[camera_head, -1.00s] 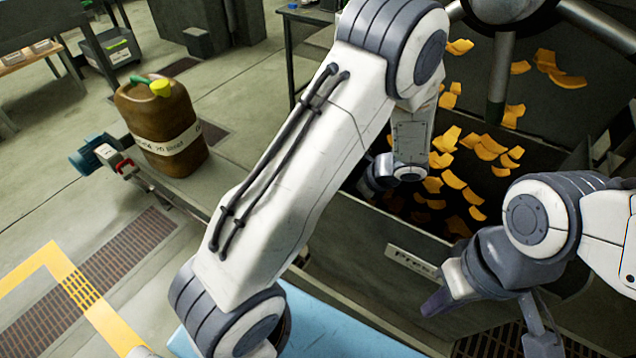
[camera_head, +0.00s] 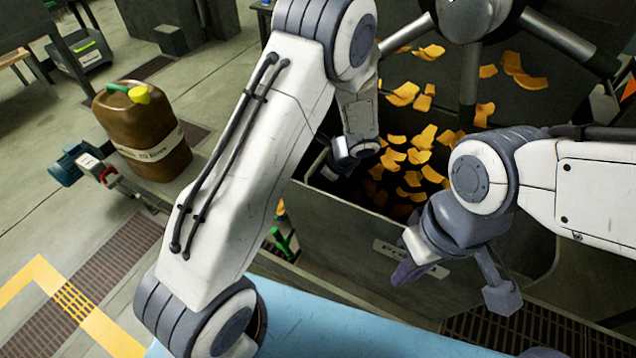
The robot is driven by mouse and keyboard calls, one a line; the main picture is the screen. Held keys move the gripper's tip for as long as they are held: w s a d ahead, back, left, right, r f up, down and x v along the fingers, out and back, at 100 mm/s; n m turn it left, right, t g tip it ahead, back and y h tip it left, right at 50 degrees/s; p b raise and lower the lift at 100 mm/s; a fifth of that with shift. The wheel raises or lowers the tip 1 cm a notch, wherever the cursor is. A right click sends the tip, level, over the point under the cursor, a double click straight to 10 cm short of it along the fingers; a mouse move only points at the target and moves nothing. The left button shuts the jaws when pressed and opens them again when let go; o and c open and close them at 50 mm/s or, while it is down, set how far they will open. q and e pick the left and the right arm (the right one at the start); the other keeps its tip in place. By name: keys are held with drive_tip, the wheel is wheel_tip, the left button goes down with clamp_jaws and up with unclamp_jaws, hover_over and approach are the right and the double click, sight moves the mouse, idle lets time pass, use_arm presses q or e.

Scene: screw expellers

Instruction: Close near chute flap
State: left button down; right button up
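I cannot make out a chute flap for certain. A dark bin (camera_head: 345,212) with a partly covered label plate on its front wall holds several orange flakes. My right gripper (camera_head: 452,283) is in front of this bin wall, its two fingers spread wide apart with nothing between them. One finger overlaps the label plate in the picture; I cannot tell whether it touches. My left arm crosses the middle of the view, and its wrist reaches down at the bin's left side.
A brown jerrycan (camera_head: 142,130) stands at the left, with a blue motor (camera_head: 80,163) beside it. Metal spokes and a hub (camera_head: 478,18) stand above the flakes. A light blue surface (camera_head: 330,325) lies at the bottom. Open floor with yellow markings is at the lower left.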

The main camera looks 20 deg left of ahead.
use_arm(q)
drive_tip(key=d+f+p+v, duration=0.1)
drive_tip(key=d+v, duration=0.1)
drive_tip(key=v, duration=0.9)
drive_tip(key=shift+s+d, duration=0.2)
drive_tip(key=shift+s, duration=0.1)
drive_tip(key=shift+r, duration=0.15)
drive_tip(key=s+d+r+n+h+p, duration=0.2)
drive_tip(key=s+r+n, duration=0.4)
drive_tip(key=s, duration=0.6)
drive_tip(key=s+d+r+n+h+p, duration=0.2)
drive_tip(key=s+d+r+n+h, duration=0.2)
drive_tip(key=s+r, duration=0.5)
drive_tip(key=s+n, duration=0.2)
drive_tip(key=s, duration=0.2)
drive_tip(key=shift+d+r+g, duration=0.2)
drive_tip(key=shift+r+g, duration=0.1)
drive_tip(key=shift+g, duration=0.1)
